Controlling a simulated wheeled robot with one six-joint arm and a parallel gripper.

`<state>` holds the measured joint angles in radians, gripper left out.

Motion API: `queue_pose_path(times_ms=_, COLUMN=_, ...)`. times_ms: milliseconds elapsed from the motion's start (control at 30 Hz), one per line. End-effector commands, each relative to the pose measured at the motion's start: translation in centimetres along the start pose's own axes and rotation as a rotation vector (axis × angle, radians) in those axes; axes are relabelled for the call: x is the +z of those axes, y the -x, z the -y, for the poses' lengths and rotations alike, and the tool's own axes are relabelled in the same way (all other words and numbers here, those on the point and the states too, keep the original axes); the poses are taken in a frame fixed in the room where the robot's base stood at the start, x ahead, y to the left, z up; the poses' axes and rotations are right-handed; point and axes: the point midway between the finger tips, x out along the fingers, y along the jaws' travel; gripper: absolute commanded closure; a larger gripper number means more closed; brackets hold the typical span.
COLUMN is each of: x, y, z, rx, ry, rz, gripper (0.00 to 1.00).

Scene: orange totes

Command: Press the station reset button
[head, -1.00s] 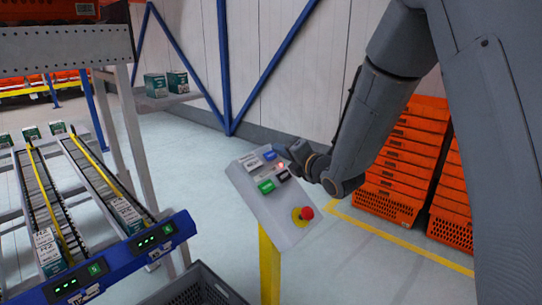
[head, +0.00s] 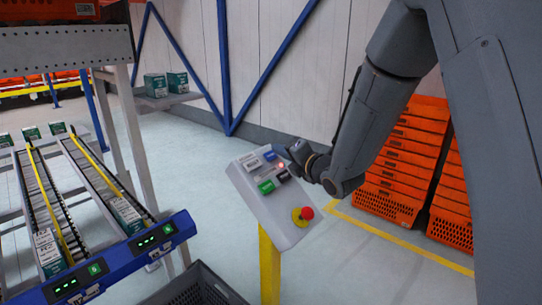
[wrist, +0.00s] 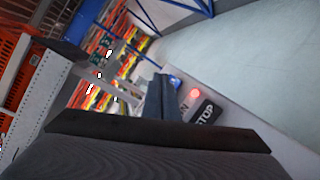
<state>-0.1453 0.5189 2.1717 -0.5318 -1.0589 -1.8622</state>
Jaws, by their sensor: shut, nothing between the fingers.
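A light grey control box (head: 272,212) stands tilted on a yellow post. No reset label is readable. My gripper (head: 289,153) is at the box's upper right edge, close to the blue button. In the wrist view my shut, empty fingers (wrist: 160,92) point at the blue button (wrist: 175,81) and partly cover it. Contact cannot be told.
A conveyor rack with a blue front rail (head: 125,250) stands at left, holding green-and-white cartons. A dark grey crate (head: 225,283) sits below the box. Stacked orange totes (head: 395,190) stand behind my arm at right. The floor behind the box is clear.

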Motion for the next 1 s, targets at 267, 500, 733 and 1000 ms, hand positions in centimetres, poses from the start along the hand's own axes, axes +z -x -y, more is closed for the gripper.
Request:
queue_pose_path(times_ms=267, x=0.0, y=0.0, z=0.0, rx=0.0, ry=0.0, rz=0.0, gripper=1.0)
queue_pose_path(times_ms=500, x=-0.2, y=-0.22, z=0.23, rx=0.0, ry=0.0, rz=0.0, gripper=1.0)
queue_pose_path(times_ms=733, x=-0.53, y=-0.56, z=0.51, rx=0.0, ry=0.0, rz=0.0, gripper=1.0)
queue_pose_path(times_ms=1000, x=-0.51, y=-0.54, z=0.43, rx=0.0, ry=0.0, rz=0.0, gripper=1.0)
